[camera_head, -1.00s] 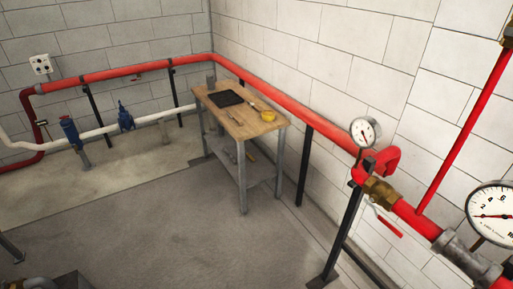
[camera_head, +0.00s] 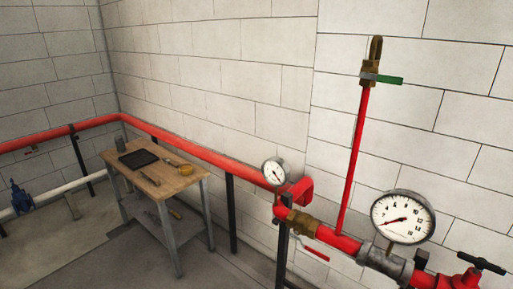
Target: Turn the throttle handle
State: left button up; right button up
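Several handles show on the red pipework, and I cannot tell which is the throttle handle. A black bar handle (camera_head: 482,262) sits on a red valve body (camera_head: 460,280) at the lower right, partly cut off by the frame edge. A red lever (camera_head: 315,253) hangs under a brass valve (camera_head: 299,221) on the red pipe. A green lever (camera_head: 390,80) points right from a brass valve (camera_head: 370,72) atop the thin vertical red pipe (camera_head: 353,165). Neither of my grippers is in view.
A large gauge (camera_head: 403,216) and a smaller gauge (camera_head: 274,171) stand on the pipe. A wooden-topped table (camera_head: 158,176) holds a black tray (camera_head: 138,158) and a yellow item. The pipe runs along a white block wall (camera_head: 210,80). Open floor lies at the lower left.

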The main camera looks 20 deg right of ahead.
aim_at(480, 262)
jog(key=z, duration=2.3)
